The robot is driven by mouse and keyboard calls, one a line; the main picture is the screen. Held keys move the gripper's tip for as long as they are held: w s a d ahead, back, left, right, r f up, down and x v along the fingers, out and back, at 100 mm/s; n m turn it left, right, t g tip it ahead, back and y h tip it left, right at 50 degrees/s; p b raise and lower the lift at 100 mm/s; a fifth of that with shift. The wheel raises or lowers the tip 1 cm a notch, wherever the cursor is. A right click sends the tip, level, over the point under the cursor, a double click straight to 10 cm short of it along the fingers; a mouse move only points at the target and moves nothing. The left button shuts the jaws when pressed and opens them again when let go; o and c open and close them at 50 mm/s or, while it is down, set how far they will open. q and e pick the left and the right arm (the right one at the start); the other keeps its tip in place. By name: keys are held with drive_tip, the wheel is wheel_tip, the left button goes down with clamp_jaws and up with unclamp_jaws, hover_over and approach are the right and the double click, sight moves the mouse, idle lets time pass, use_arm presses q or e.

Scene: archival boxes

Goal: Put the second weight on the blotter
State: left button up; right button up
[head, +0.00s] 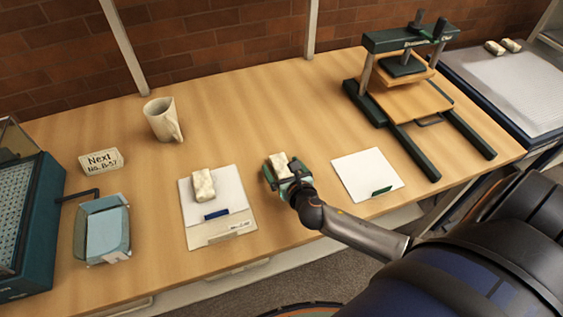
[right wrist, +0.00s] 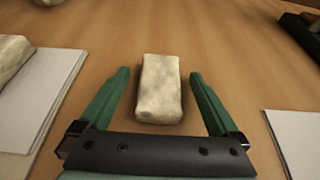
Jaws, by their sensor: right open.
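A pale marbled weight (head: 279,164) lies on the wooden table between two white paper stacks. My right gripper (head: 283,172) is open around it. In the right wrist view the weight (right wrist: 160,88) sits between the green fingers of the gripper (right wrist: 160,100), with a gap on each side. Another marbled weight (head: 203,185) lies on the left white sheet stack (head: 231,192), which has a dark blue tab and a label below. I cannot tell which of the white sheets is the blotter. My left gripper is not in view.
A white sheet (head: 368,172) with a green tab lies to the right. A green press (head: 405,100) stands behind it. A mug (head: 162,119), a sign (head: 101,161) and a blue tray (head: 84,252) are on the left. Two small blocks (head: 503,46) lie at the far right.

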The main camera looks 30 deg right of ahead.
drive_tip(key=shift+c, duration=0.4)
clamp_jaws()
idle(0.4)
drive_tip(key=shift+w, duration=0.1)
